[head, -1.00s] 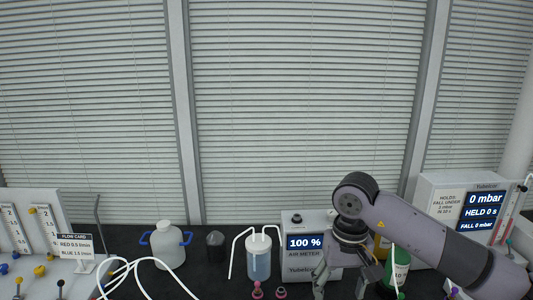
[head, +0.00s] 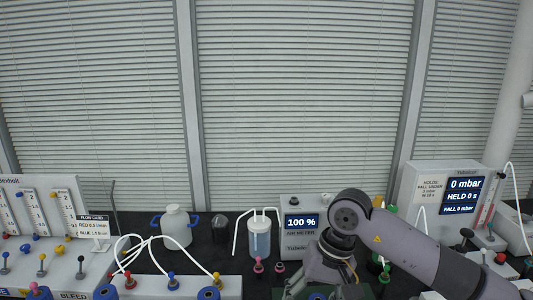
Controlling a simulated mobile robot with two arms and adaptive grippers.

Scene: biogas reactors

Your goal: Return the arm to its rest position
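My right arm comes in from the right in the head view, a grey-violet link bent at a round dark joint. My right gripper (head: 322,288) hangs below that joint at the bottom edge. Its fingers look spread apart with nothing seen between them, though the tips are cut off by the frame. It is in front of the air meter (head: 302,223), which reads 100 %. My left arm and gripper are not in view.
A pressure box (head: 428,190) reading 0 mbar stands at right, behind my arm. A clear vessel with white tubes (head: 260,240), a dark cup (head: 220,228) and a white jug with blue handles (head: 175,228) stand left of the gripper. A flow panel (head: 45,205) is at far left.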

